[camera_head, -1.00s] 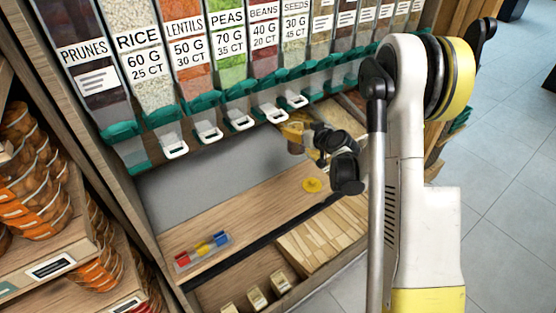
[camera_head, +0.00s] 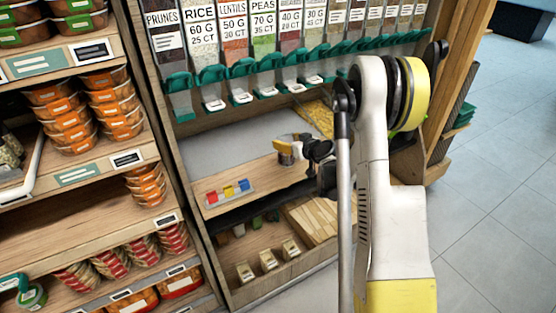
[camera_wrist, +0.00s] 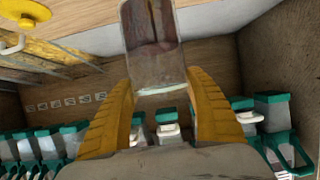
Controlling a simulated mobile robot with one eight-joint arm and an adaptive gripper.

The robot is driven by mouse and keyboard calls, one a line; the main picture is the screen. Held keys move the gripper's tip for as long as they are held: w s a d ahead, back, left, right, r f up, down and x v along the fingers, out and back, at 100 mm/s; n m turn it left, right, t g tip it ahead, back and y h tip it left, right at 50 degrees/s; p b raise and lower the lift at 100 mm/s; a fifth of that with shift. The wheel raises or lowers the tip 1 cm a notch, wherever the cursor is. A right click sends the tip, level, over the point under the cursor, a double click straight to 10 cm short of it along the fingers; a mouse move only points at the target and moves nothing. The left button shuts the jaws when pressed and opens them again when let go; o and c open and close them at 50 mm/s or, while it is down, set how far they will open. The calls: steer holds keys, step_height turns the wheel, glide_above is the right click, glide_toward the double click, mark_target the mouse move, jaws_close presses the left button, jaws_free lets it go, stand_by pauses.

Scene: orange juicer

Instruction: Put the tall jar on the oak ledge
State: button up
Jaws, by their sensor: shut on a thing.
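The tall jar is a clear, glassy container with reddish-brown contents, seen in the wrist view (camera_wrist: 152,42) between two yellow fingers. My gripper (camera_wrist: 155,95) is shut on it. In the head view my gripper (camera_head: 288,149) is over the right part of a light wooden ledge (camera_head: 258,178), which I take to be the oak ledge. The jar's small lower part (camera_head: 286,159) shows under the yellow fingers there. I cannot tell whether the jar touches the ledge. My wrist hides part of the ledge's right side.
A row of dispensers with teal spouts (camera_head: 240,85) hangs above. Wooden blocks (camera_head: 312,220) lie below. A yellow knob (camera_wrist: 25,14) shows in the wrist view. The ledge's middle is clear.

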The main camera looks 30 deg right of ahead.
steer(key=w+a+f, duration=0.1)
steer(key=w+a+f+b, duration=0.1)
steer(key=shift+a, duration=0.3)
steer(key=shift+f+b, duration=1.05)
steer(key=shift+f, duration=0.95)
steer(key=shift+r, duration=0.1)
steer(key=o, duration=1.4)
